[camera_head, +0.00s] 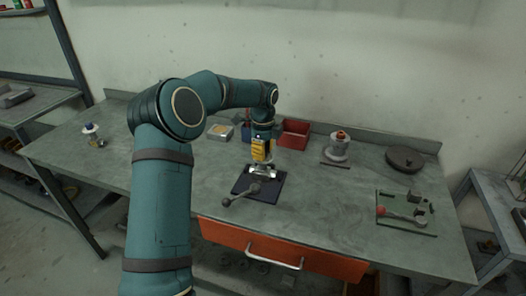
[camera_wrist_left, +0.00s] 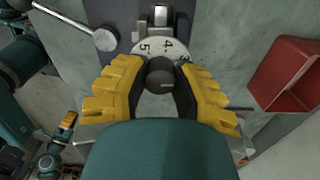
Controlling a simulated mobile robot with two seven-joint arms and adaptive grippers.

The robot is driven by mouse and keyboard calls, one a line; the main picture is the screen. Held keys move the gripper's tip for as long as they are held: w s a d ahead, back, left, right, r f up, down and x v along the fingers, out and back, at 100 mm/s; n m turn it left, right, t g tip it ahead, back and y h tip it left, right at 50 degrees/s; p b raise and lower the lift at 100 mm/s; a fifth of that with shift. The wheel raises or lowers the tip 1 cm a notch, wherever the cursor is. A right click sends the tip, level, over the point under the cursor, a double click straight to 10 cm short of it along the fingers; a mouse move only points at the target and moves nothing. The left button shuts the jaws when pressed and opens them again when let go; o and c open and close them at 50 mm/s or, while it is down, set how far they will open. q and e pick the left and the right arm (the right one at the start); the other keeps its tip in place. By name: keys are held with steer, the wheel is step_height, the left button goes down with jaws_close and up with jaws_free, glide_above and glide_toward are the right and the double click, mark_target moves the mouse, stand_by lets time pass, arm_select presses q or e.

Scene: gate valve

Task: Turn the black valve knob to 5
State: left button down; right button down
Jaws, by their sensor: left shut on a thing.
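The black valve knob (camera_wrist_left: 160,76) sits in the middle of a pale dial (camera_wrist_left: 150,45) in the left wrist view. The figures 5 and 4 show on the dial, with another figure partly covered at right. The 4 is closest to the light metal piece (camera_wrist_left: 160,16) at the dial's edge. My left gripper (camera_wrist_left: 159,88) has its yellow fingers on both sides of the knob and is shut on it. In the head view the left gripper (camera_head: 262,153) points down at the valve (camera_head: 262,171) and hides the knob. A yellow-fingered gripper, seemingly my right (camera_wrist_left: 68,121), shows small; its jaw state is unclear.
A lever with a grey ball end (camera_head: 227,201) reaches out from the valve's dark base plate (camera_head: 266,192). A red bin (camera_head: 295,133) stands behind the valve. A white device with a red top (camera_head: 339,145) and a dark disc (camera_head: 405,158) are farther right. The bench between is mostly clear.

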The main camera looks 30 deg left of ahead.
steer(key=shift+r, duration=0.2)
